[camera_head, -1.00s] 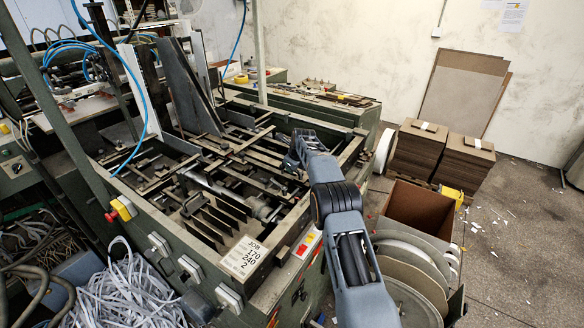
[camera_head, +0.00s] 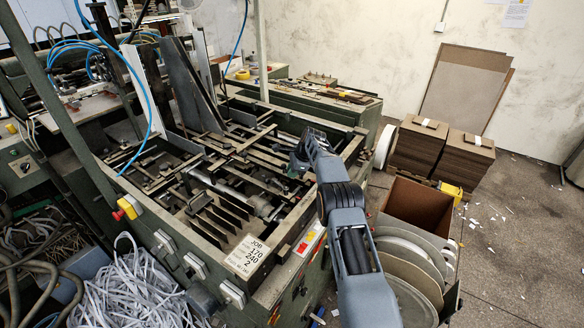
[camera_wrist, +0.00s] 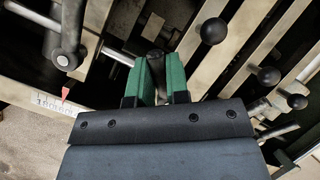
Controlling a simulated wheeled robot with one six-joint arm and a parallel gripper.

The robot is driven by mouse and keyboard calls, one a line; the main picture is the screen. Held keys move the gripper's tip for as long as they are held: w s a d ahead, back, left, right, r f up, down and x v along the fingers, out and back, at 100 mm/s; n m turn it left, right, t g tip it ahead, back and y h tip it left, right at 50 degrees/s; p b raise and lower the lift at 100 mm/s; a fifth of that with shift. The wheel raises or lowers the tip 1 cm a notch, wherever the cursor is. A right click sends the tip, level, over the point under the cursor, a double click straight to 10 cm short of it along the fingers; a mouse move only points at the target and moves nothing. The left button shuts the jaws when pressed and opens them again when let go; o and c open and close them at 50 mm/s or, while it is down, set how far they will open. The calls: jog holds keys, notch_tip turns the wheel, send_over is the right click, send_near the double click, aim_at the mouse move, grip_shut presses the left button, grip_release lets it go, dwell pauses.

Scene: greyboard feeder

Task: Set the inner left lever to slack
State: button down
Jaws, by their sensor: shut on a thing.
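In the wrist view, my gripper (camera_wrist: 158,82) has green-padded fingers shut on a dark upright lever handle (camera_wrist: 155,63) with a rounded top. In the head view, my gripper (camera_head: 298,158) is at the right part of the machine frame, and the handle is too small to make out there. Black ball-knob levers stand to the right in the wrist view: a large one (camera_wrist: 215,31), and smaller ones (camera_wrist: 269,76) and (camera_wrist: 297,102). I cannot tell from the labels which lever is the inner left one, nor its setting.
A thick metal post (camera_wrist: 67,50) stands left of my gripper, near a scale (camera_wrist: 50,103) with a red pointer (camera_wrist: 65,94). The green machine frame (camera_head: 290,240) surrounds many bars. Board stacks (camera_head: 420,147) and an open carton (camera_head: 410,205) stand to the right.

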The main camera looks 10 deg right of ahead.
jog(key=shift+s+n+g, duration=0.25)
jog(key=shift+n, duration=0.4)
jog(key=shift+s+n+g, duration=0.2)
jog(key=shift+n+g, duration=0.05)
jog(key=shift+n, duration=0.4)
jog(key=shift+s+d+n, duration=0.1)
jog(key=shift+s+n, duration=0.05)
jog(key=shift+n, duration=0.25)
jog(key=c, duration=1.1)
grip_release()
jog(key=shift+r, duration=0.1)
jog(key=s+d+r, duration=0.1)
jog(key=d, duration=0.3)
jog(key=s+d, duration=0.1)
jog(key=d, duration=0.3)
jog(key=s+d+r, duration=0.1)
jog(key=d, duration=0.4)
jog(key=shift+r, duration=0.3)
